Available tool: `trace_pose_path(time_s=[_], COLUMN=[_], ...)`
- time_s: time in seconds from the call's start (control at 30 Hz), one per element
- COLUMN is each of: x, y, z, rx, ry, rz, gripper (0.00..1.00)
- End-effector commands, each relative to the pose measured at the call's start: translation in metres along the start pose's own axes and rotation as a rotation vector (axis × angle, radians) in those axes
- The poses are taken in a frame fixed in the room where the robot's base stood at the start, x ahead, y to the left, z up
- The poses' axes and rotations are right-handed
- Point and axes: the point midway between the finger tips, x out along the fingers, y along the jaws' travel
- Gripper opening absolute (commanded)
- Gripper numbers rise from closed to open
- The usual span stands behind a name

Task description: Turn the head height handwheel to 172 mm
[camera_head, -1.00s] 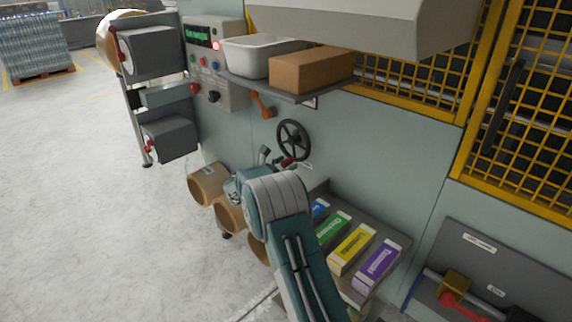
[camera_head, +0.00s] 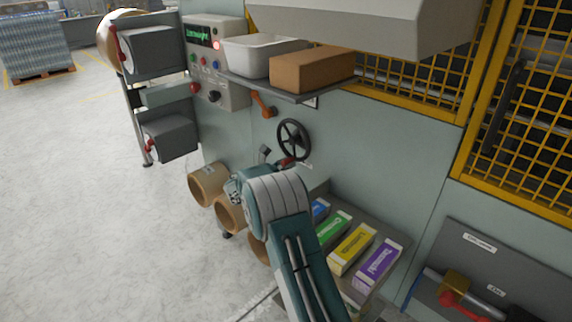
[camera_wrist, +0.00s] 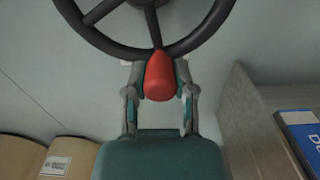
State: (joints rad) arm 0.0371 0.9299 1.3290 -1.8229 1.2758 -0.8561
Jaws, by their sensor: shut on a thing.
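The head height handwheel (camera_head: 293,139) is a black spoked wheel on the pale green machine panel. It also shows at the top of the wrist view (camera_wrist: 178,46), cut off by the frame edge. Its red knob (camera_wrist: 159,76) sits at the bottom of the rim. My gripper (camera_wrist: 160,82) is shut on the red knob from below, one finger on each side. In the head view my gripper (camera_head: 272,158) is partly hidden behind my arm. No height reading can be made out.
An orange lever (camera_head: 262,104) is up and left of the wheel. A shelf above holds a white bin (camera_head: 258,57) and a brown box (camera_head: 312,70). A rack with several coloured cartons (camera_head: 352,248) is below right, and cardboard rolls (camera_head: 207,184) are below left.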

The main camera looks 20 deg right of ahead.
Motion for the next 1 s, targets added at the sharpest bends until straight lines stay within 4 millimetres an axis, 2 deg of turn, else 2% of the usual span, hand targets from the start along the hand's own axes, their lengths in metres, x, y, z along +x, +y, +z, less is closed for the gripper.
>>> trace_pose_path(time_s=[0.47,1.0], x=[0.001,0.001], y=[-0.007,-0.033], z=[0.003,0.02], rx=[-0.103,-0.581], ry=[-0.002,-0.004], rz=[-0.001,-0.001], gripper=[0.0,0.0])
